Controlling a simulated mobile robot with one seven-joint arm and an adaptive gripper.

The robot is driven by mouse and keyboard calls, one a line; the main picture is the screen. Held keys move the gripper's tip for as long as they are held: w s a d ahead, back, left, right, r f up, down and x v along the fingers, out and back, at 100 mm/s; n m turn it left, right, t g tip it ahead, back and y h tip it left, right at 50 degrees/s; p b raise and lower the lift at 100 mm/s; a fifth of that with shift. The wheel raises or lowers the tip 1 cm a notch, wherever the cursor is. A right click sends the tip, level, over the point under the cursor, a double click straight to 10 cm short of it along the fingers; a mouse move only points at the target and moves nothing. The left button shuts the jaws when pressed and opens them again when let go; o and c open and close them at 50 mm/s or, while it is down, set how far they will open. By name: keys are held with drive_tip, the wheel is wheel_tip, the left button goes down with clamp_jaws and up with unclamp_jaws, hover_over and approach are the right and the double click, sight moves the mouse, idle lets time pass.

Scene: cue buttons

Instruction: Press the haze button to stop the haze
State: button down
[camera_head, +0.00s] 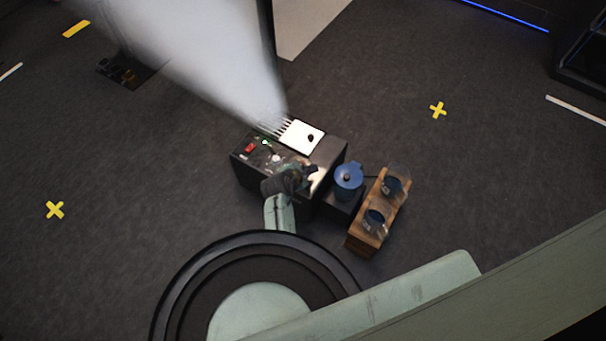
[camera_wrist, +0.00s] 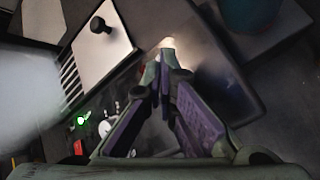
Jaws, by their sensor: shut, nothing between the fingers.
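The black haze machine (camera_head: 325,152) stands on the floor and blows a thick white plume (camera_head: 215,70) up and left. Its panel has a red switch (camera_head: 250,148), a green-lit control (camera_head: 265,142) and a pale round button (camera_head: 276,157). The wrist view shows the green light (camera_wrist: 82,120) and pale button (camera_wrist: 105,128) left of the fingers. I cannot tell which one is the haze button. My gripper (camera_head: 310,171) is shut and empty over the machine's dark top, right of the controls. Its fingertips (camera_wrist: 162,60) meet near a bright glint; contact is unclear.
A white plate with a black knob (camera_head: 309,147) sits on the machine beside the vents. Right of the machine stand a blue lidded jug (camera_head: 348,180) and a wooden rack (camera_head: 362,240) holding dark glass vessels. The floor (camera_head: 480,190) farther right is open.

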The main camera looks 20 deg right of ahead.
drive_tip(key=shift+f, duration=0.15)
drive_tip(key=shift+f, duration=0.3)
drive_tip(key=shift+f, duration=0.45)
idle(0.8)
drive_tip(key=shift+r+p, duration=0.85)
drive_tip(key=shift+r, duration=0.05)
wheel_tip(320, 180, up, 5)
drive_tip(key=p, duration=0.5)
